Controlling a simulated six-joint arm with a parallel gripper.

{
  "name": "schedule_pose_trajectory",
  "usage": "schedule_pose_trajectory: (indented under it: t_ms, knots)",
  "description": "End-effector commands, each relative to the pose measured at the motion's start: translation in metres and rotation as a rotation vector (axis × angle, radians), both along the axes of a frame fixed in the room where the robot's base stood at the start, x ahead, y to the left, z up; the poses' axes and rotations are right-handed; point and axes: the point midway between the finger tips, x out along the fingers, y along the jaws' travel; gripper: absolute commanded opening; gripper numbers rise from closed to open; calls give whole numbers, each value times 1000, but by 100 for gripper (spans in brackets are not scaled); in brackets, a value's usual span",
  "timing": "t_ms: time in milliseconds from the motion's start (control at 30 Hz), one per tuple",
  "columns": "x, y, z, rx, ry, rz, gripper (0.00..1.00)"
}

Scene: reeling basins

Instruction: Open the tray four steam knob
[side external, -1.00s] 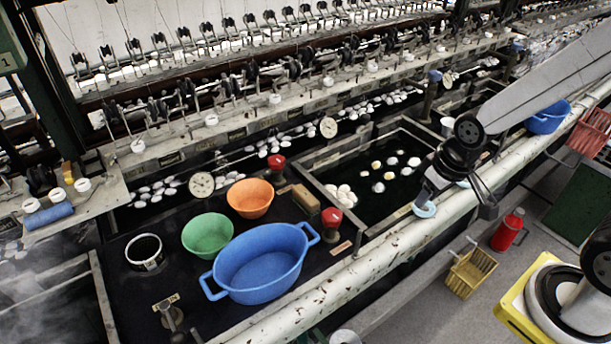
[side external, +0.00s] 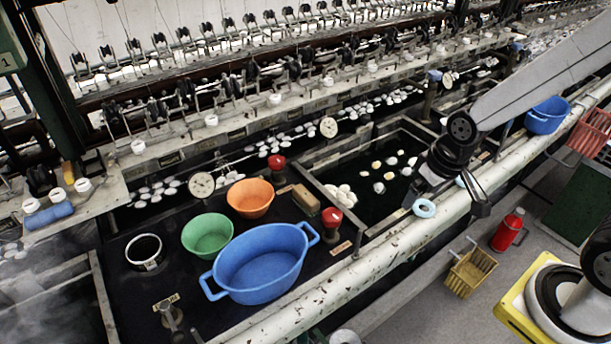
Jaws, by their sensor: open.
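My gripper (side external: 442,207) hangs over the white front pipe (side external: 345,272), its two dark fingers spread apart with nothing between them. A light-blue ring-shaped knob (side external: 424,208) sits at the pipe beside the left finger. Its top shows, and I cannot tell whether the finger touches it. Another light-blue piece (side external: 461,182) shows partly behind the gripper. Two red knobs stand on the black basin top, one at the back (side external: 277,163) and one nearer (side external: 331,218). No number is readable on any knob, so I cannot tell which one serves tray four.
A blue tub (side external: 262,262), a green bowl (side external: 207,236) and an orange bowl (side external: 250,198) stand on the left. A dark water basin with white cocoons (side external: 379,187) lies behind the pipe. A yellow basket (side external: 470,273) and a red canister (side external: 508,231) are in front.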

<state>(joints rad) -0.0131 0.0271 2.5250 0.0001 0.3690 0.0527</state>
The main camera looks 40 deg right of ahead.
Motion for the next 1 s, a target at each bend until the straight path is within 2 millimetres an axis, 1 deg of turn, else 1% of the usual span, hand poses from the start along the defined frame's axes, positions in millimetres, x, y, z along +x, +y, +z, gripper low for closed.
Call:
schedule_pose_trajectory:
  t_ms: [167,267,400,600,800,1000]
  knots:
    - [25,13,-1,28,36,-104,100]
    - [45,24,-3,47,65,-194,100]
    - [74,44,-8,69,108,-338,100]
    - [109,76,-19,83,167,-545,100]
    - [129,99,-28,81,202,-689,100]
    - [135,106,-31,79,212,-743,100]
